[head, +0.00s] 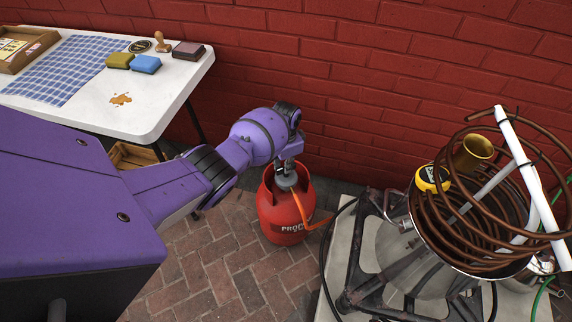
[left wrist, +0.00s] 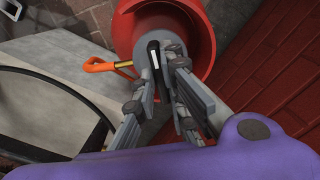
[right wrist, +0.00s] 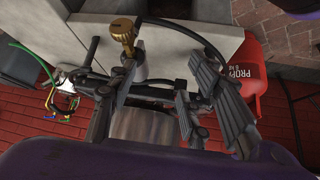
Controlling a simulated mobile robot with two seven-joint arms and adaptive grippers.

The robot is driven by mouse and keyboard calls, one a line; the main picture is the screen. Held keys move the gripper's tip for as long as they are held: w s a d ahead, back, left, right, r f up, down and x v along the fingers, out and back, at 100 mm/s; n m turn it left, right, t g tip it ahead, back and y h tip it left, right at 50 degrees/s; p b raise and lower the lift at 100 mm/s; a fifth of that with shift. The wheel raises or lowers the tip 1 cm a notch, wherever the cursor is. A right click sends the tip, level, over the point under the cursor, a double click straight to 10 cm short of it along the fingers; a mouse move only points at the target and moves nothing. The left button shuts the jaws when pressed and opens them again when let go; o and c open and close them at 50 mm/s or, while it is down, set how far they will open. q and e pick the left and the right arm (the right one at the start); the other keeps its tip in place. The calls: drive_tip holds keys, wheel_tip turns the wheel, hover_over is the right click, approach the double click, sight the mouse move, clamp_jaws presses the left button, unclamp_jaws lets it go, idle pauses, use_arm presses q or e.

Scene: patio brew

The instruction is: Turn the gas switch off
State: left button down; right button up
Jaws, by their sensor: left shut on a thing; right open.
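The red gas bottle (head: 288,215) stands on the brick paving by the wall, with a grey regulator (head: 286,181) on top and an orange hose (head: 304,209). In the left wrist view the gas switch (left wrist: 154,58) is a black lever with a white stripe on the round grey regulator (left wrist: 146,42). My left gripper (left wrist: 164,72) is shut on the switch, with a finger on either side of it. In the head view my left gripper (head: 289,164) reaches down onto the bottle's top. My right gripper (right wrist: 166,82) is open and empty, seen only in the right wrist view.
A steel pot (head: 405,262) on a burner stand (head: 358,268) is at the right, with a copper coil (head: 437,235) and a yellow timer (head: 432,179). A white table (head: 150,106) with sponges stands at the left. A brass fitting (right wrist: 124,32) is near my right gripper.

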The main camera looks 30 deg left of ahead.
use_arm(q)
drive_tip(key=shift+m, duration=0.3)
use_arm(e)
drive_tip(key=shift+s, duration=0.1)
drive_tip(key=shift+s+d+f, duration=0.1)
drive_tip(key=shift+s, duration=0.35)
use_arm(q)
drive_tip(key=c, duration=1.8)
unclamp_jaws()
drive_tip(key=shift+w+r, duration=0.1)
drive_tip(key=shift+r, duration=0.45)
wheel_tip(320, 180, up, 11)
use_arm(e)
drive_tip(key=shift+w, duration=0.3)
